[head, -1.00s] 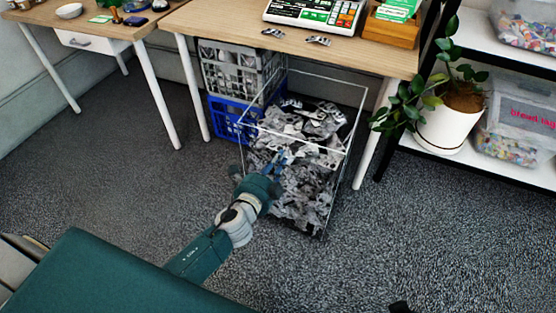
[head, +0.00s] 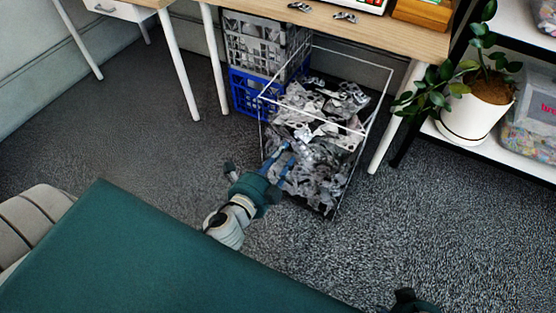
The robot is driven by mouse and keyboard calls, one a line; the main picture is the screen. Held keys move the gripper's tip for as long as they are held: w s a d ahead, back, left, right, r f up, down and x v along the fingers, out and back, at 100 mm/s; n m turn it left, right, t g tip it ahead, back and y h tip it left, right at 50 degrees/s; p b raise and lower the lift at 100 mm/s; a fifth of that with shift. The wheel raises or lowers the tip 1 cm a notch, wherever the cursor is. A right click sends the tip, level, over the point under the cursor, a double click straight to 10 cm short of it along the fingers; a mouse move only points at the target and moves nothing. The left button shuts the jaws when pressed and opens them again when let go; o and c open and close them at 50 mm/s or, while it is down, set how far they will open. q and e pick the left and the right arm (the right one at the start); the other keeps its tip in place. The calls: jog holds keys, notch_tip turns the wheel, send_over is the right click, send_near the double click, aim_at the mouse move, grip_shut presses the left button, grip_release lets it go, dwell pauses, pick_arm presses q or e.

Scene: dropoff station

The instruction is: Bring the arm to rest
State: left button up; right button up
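My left arm reaches up from the lower middle of the head view. Its gripper (head: 284,160) is in front of the near side of a clear-walled bin (head: 361,133) full of grey metal-looking parts (head: 318,118). The two blue-tinted fingers look spread apart, with nothing visible between them. I cannot tell whether they touch the bin. Of my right arm only a dark piece shows at the bottom right edge; its gripper is not clearly in view.
A wooden table (head: 387,34) stands above the bin, with two small metal parts (head: 344,17) on it. Grey and blue crates (head: 241,92) are stacked beneath. A potted plant (head: 473,117) stands on a white shelf at right. The carpet in front is clear.

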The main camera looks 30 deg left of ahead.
pick_arm(q)
jog(key=shift+v, duration=1.05)
